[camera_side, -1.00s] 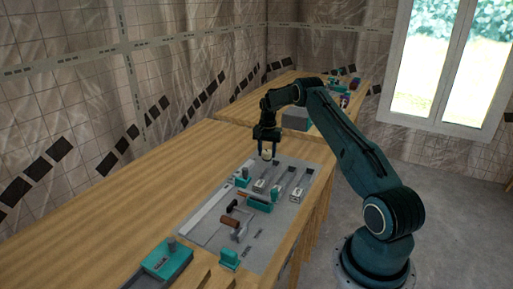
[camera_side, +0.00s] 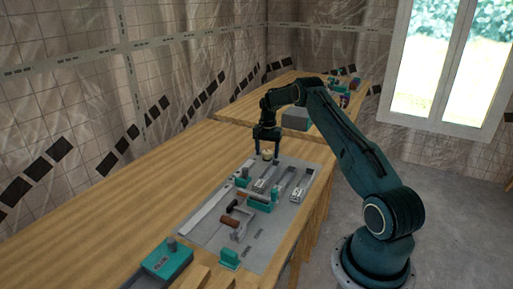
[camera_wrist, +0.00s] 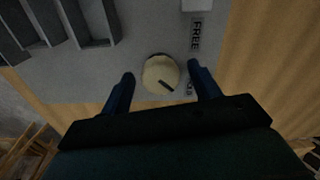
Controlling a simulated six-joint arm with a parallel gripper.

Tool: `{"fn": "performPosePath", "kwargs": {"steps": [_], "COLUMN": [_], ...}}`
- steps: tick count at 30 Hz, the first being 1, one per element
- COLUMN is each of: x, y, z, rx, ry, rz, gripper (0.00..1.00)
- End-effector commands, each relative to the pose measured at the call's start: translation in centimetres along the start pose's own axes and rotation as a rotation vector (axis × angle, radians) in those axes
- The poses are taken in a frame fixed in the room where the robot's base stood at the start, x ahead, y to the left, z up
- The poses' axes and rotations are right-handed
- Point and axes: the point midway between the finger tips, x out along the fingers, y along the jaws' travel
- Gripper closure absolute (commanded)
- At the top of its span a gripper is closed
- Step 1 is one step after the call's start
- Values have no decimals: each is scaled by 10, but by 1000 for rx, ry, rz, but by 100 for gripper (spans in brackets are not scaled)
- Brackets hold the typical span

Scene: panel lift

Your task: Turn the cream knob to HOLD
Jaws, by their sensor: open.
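The cream knob (camera_wrist: 158,70) is round with a dark pointer line, which runs to the lower right in the wrist view. In the side view the knob (camera_side: 267,155) is at the far end of the grey panel (camera_side: 205,222). My gripper (camera_wrist: 161,75) is open, with one finger on each side of the knob and a visible gap at both. In the side view my gripper (camera_side: 267,151) points down over the knob. A FREE label (camera_wrist: 196,35) is above right of the knob. A second label (camera_wrist: 190,88) is partly hidden by the right finger and unreadable.
Slotted tracks (camera_wrist: 85,22) lie to the upper left of the knob in the wrist view. Levers, a brown-handled crank (camera_side: 230,219) and teal blocks (camera_side: 229,258) stand on the panel. A teal box (camera_side: 168,260) is at the near end. Bare wooden bench lies beyond the panel.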

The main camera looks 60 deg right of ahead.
Motion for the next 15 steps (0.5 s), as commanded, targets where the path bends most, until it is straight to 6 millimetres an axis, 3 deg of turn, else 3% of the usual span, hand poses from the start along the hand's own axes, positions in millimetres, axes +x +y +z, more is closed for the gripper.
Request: {"fn": "performPosePath", "kwargs": {"steps": [8,15], "x": [-20,-56], "y": [0,0], "z": [0,0], "rx": [0,0], "ry": [2,3], "rz": [-2,-2], "gripper": [38,38]}}
